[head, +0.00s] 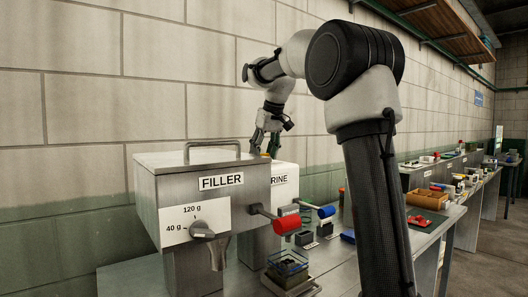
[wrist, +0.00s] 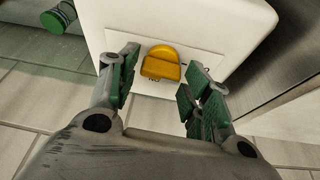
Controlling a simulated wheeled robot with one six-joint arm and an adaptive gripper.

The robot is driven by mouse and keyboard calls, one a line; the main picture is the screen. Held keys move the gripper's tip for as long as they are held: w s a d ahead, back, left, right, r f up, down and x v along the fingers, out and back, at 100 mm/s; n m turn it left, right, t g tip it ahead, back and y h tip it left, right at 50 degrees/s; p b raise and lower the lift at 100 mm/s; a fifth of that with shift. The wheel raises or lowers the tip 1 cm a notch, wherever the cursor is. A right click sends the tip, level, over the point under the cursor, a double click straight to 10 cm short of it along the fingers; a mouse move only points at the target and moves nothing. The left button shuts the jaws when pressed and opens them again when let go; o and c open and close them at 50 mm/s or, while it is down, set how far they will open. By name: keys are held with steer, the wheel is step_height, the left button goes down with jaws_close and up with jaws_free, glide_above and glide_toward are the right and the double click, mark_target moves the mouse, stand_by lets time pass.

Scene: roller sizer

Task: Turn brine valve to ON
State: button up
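The white brine box (head: 287,174) stands behind the filler in the head view, its label partly covered so that "RINE" shows. In the wrist view its white face (wrist: 115,18) carries a yellow valve knob (wrist: 164,66), rounded on one side. Small markings beside the knob are too small and covered to read, so its setting cannot be told. My gripper (wrist: 161,78) is open, its green-padded fingers on either side of the knob with gaps visible. In the head view my gripper (head: 266,143) points down at the top of the brine box.
The metal filler (head: 228,185) with its top handle and grey dial (head: 205,230) stands close in front. A red-handled lever (head: 286,226) and a blue handle (head: 326,211) stick out to the right. A wire basket (head: 288,266) sits below. The block wall is close behind.

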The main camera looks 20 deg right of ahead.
steer(key=c, duration=0.5)
steer(key=shift+c, duration=0.2)
steer(key=shift+m, duration=0.3)
steer(key=m+h, duration=0.1)
steer(key=m, duration=0.2)
steer(key=shift+a, duration=0.15)
steer(key=m+h, duration=0.1)
steer(key=m, duration=0.3)
steer(key=shift+g+h, duration=0.3)
steer(key=shift+h, duration=0.1)
steer(key=m, duration=0.2)
steer(key=m+g+h, duration=0.1)
steer(key=m, duration=0.2)
steer(key=shift+w+a+g, duration=0.1)
steer(key=shift+w+g, duration=0.05)
steer(key=shift+g, duration=0.15)
steer(key=m, duration=0.2)
steer(key=m+g+h, duration=0.1)
steer(key=m, duration=0.2)
steer(key=shift+g, duration=0.3)
steer(key=shift+m, duration=0.3)
